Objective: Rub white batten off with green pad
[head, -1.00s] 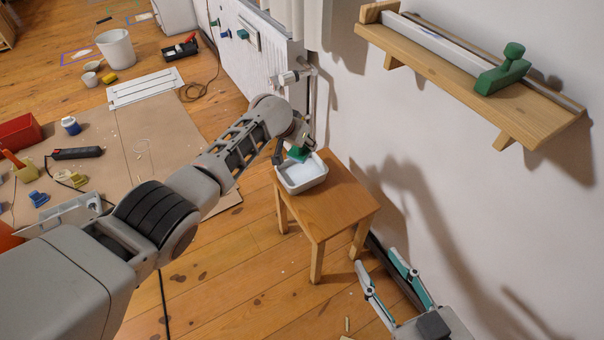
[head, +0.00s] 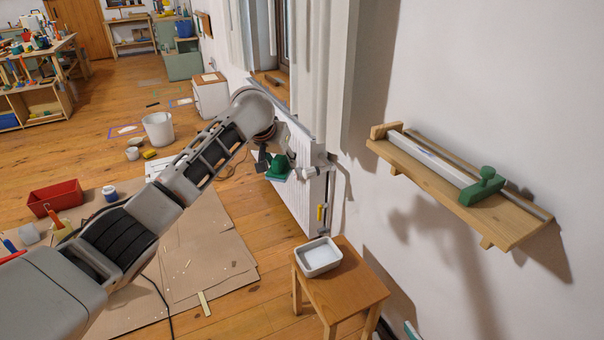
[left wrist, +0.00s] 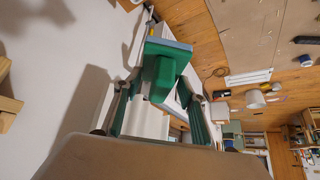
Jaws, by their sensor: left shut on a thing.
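A white batten (head: 436,160) lies along the wooden wall shelf (head: 470,220) on the right. A green block with a knob (head: 483,188) sits at its near end. My left gripper (head: 270,164) is shut on the green pad (head: 279,168), held in the air near the radiator, left of the shelf and apart from the batten. In the left wrist view the pad (left wrist: 165,72) sits between the two fingers, its grey-blue face turned away from the gripper.
A white tray (head: 319,257) stands on a small wooden stool (head: 345,287) below the shelf. The radiator (head: 300,180) and curtain are behind my left gripper. Cardboard (head: 205,260) covers the floor at left, with a red box (head: 56,197). The air between pad and shelf is clear.

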